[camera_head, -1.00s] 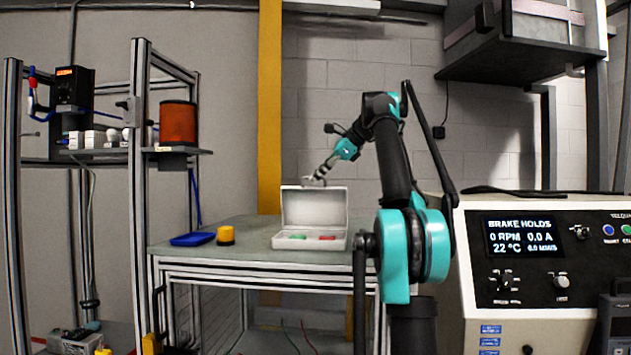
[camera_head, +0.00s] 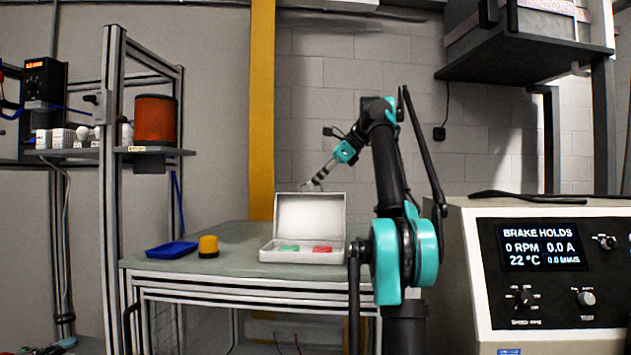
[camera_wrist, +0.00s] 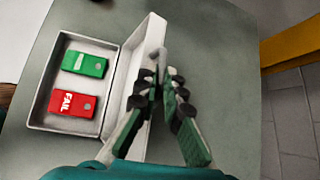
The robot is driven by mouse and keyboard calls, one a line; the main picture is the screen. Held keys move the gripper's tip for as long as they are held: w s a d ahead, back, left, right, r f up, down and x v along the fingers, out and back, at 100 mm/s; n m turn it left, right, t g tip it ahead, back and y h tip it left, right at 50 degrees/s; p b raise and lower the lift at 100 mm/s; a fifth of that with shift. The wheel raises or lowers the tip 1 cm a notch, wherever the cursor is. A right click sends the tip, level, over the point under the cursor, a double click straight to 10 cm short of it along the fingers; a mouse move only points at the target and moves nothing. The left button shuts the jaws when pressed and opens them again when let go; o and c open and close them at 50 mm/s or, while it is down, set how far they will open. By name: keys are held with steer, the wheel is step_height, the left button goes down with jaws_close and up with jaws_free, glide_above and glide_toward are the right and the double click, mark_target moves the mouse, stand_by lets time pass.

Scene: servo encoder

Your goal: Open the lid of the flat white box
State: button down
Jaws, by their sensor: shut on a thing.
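The flat white box (camera_head: 330,256) stands on the grey-green table, its lid (camera_head: 308,217) raised about upright at the back. Inside lie a green tag (camera_head: 289,248) and a red tag (camera_head: 322,249). In the wrist view the box (camera_wrist: 40,114) is at the left, with the green tag (camera_wrist: 85,64) and the red tag marked FAIL (camera_wrist: 72,102) in it. The lid (camera_wrist: 134,62) stands along its right side. My gripper (camera_head: 313,186) is at the lid's top edge. In the wrist view my gripper (camera_wrist: 160,62) is shut on the lid's edge, its fingertips partly hiding that edge.
A blue tray (camera_head: 172,250) and a yellow cylinder (camera_head: 208,246) are on the table (camera_head: 236,234) left of the box. A control unit (camera_head: 550,260) with a lit display stands at the right. A metal frame (camera_head: 112,150) rises at the left. Table around the lid is clear.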

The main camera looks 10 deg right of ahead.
steer(key=shift+w, duration=0.15)
steer(key=c, duration=1.6)
jaws_free()
steer(key=shift+c, duration=0.2)
steer(key=shift+s+d+r, duration=0.2)
steer(key=shift+d+r, duration=0.2)
steer(key=s+d, duration=0.5)
steer(key=d, duration=0.5)
steer(key=shift+s+d, duration=0.3)
steer(key=shift+s, duration=0.1)
